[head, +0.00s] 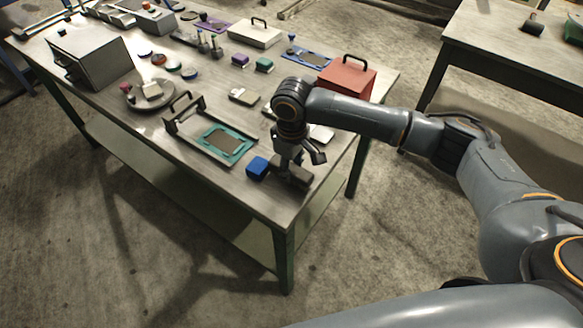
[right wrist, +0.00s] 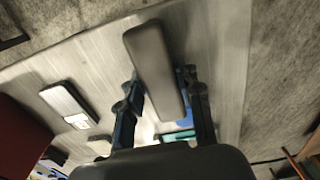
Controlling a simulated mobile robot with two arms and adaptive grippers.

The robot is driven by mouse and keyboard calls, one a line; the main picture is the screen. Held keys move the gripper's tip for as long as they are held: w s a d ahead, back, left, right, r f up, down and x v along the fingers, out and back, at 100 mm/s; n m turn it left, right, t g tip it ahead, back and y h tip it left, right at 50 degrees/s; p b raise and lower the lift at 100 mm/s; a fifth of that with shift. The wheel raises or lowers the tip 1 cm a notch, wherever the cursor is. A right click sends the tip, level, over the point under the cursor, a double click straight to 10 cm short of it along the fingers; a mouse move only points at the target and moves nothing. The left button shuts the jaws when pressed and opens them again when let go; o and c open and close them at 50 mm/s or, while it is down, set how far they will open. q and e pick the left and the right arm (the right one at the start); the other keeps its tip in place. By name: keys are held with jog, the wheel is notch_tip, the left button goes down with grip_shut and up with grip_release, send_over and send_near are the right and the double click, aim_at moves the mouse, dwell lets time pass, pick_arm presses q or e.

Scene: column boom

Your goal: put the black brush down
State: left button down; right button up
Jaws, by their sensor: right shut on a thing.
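The black brush (head: 298,179) is a dark, long block at the near right corner of the workbench (head: 262,205). My right gripper (head: 290,170) points down and is shut on it. In the right wrist view the brush (right wrist: 152,55) lies lengthwise between the two fingers of the right gripper (right wrist: 163,103), its far end reaching past them. The brush is at or just above the bench top; I cannot tell whether it touches. My left gripper is not in view.
A red box (head: 347,78) stands farther back. The bench edge runs close by the brush. Another table (head: 480,40) stands at the right.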

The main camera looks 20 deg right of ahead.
aim_at(292, 168)
jog(key=shift+f, duration=0.6)
jog(key=o, duration=1)
jog(key=shift+f, duration=0.1)
notch_tip(292, 168, up, 12)
jog(key=b, duration=0.1)
